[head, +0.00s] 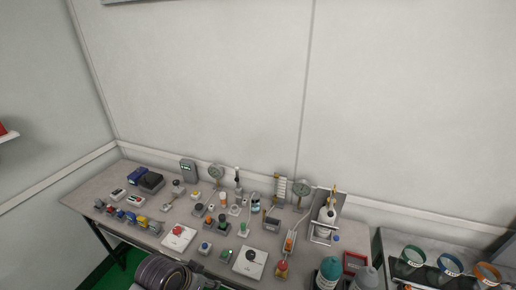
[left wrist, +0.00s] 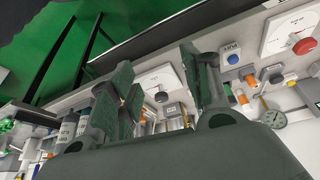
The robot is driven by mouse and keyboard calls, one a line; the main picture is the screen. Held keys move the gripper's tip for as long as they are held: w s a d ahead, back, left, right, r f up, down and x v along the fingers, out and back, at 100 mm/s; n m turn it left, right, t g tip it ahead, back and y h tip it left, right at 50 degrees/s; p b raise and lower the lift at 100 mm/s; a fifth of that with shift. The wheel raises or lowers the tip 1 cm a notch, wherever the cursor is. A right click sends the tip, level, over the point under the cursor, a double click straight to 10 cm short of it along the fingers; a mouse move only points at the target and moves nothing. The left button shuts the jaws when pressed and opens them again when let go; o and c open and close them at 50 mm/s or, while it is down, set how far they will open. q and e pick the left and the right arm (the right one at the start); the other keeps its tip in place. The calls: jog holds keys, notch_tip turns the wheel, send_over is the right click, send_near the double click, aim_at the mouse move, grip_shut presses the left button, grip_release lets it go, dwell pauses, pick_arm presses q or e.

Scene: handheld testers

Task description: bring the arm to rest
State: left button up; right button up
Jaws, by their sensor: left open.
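My left gripper (left wrist: 157,75) shows in the left wrist view with its two dark green fingers spread apart. It is open, and nothing shows held between the fingers. Beyond the gap, a white plate with a dark knob (left wrist: 160,94) lies on the bench. A dark ringed part at the bottom left of the head view looks like my arm. The fingers cannot be made out there. My right gripper is in neither view.
Tape rolls (head: 449,263) stand at right. A wall closes the back; space above the bench is clear.

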pick_arm(q)
jog(key=s+a+n+y, duration=0.2)
jog(key=s+a+n, duration=0.2)
jog(key=s+a, duration=0.25)
notch_tip(320, 180, down, 33)
jog(key=s+g, duration=0.2)
jog(key=s+a+f, duration=0.2)
jog(key=s+f, duration=0.8)
jog(key=s, duration=0.1)
jog(key=s+a+f+g, duration=0.1)
jog(key=s+a+f, duration=0.1)
jog(key=s+f, duration=0.8)
jog(key=shift+s+f+y, duration=0.3)
jog(key=shift+s+f, duration=0.05)
jog(key=shift+s, duration=0.45)
